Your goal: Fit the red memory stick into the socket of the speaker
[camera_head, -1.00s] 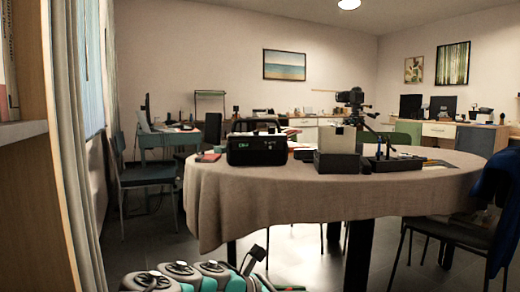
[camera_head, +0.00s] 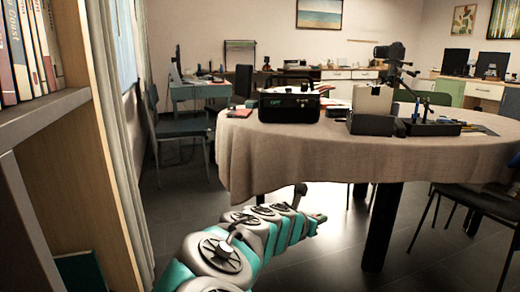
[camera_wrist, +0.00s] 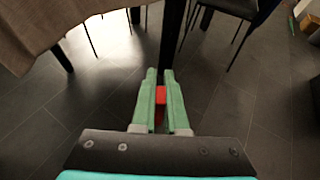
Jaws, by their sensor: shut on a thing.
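The red memory stick (camera_wrist: 160,95) is held between the green fingers of my gripper (camera_wrist: 160,76) in the wrist view. The fingers are shut on it, and they hide part of it. In the head view my gripper (camera_head: 317,220) is small, in front of the table and below its top, over the floor. I cannot make out the stick there. A black box with a green display, which looks like the speaker (camera_head: 289,108), stands near the left end of the table. Its socket is too small to make out. The gripper is well apart from it.
The round table (camera_head: 300,155) has a beige cloth hanging down. A dark box with a pale block (camera_head: 371,123) and a tray of tools (camera_head: 430,128) stand right of the speaker. A bookshelf (camera_head: 50,110) is close on the left. A dark chair (camera_head: 480,205) stands at the right.

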